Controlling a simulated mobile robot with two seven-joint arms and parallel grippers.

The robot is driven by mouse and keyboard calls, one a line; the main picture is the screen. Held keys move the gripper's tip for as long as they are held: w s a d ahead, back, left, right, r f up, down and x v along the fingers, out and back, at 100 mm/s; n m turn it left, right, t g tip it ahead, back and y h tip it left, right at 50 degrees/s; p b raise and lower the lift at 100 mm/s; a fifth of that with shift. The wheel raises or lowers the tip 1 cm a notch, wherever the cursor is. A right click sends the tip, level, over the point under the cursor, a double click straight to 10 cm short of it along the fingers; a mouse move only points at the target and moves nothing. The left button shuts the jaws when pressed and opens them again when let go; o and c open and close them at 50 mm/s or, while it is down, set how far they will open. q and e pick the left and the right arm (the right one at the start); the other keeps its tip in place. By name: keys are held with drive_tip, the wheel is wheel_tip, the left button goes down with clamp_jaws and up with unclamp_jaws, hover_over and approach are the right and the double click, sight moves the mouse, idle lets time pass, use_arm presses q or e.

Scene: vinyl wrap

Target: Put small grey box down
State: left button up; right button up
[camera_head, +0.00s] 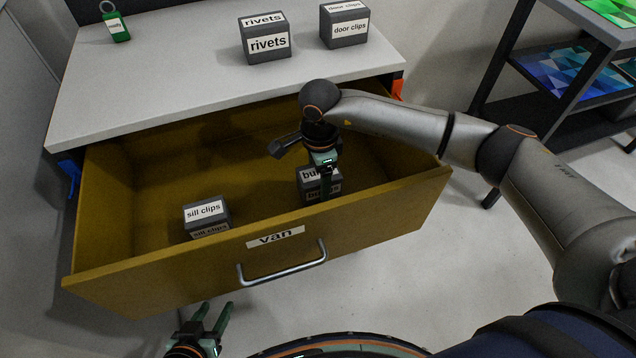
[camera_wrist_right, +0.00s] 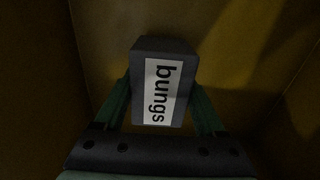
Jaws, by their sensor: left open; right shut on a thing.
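A small grey box labelled "bungs" (camera_head: 311,190) is inside the open yellow drawer labelled "van" (camera_head: 170,262), towards its right front. My right gripper (camera_head: 324,178) is shut on this box, with a finger on each side of it. The right wrist view also shows the bungs box (camera_wrist_right: 164,85) between the fingers, with the drawer floor behind it. Whether the box touches the drawer floor is hard to tell. My left gripper (camera_head: 208,318) is open and empty, low in front of the drawer.
A grey "sill clips" box (camera_head: 207,215) stands in the drawer's left part. "Rivets" (camera_head: 264,40) and "door clips" (camera_head: 344,27) boxes and a green tag (camera_head: 117,28) are on the worktop (camera_head: 180,75). The drawer floor between the two boxes is clear.

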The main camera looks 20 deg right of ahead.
drive_tip(key=shift+f, duration=0.9)
drive_tip(key=shift+f, duration=0.1)
drive_tip(key=o, duration=1.5)
drive_tip(key=shift+f, duration=0.1)
wheel_tip(320, 180, up, 12)
drive_tip(key=shift+r+p, duration=0.2)
drive_tip(key=shift+p, duration=0.2)
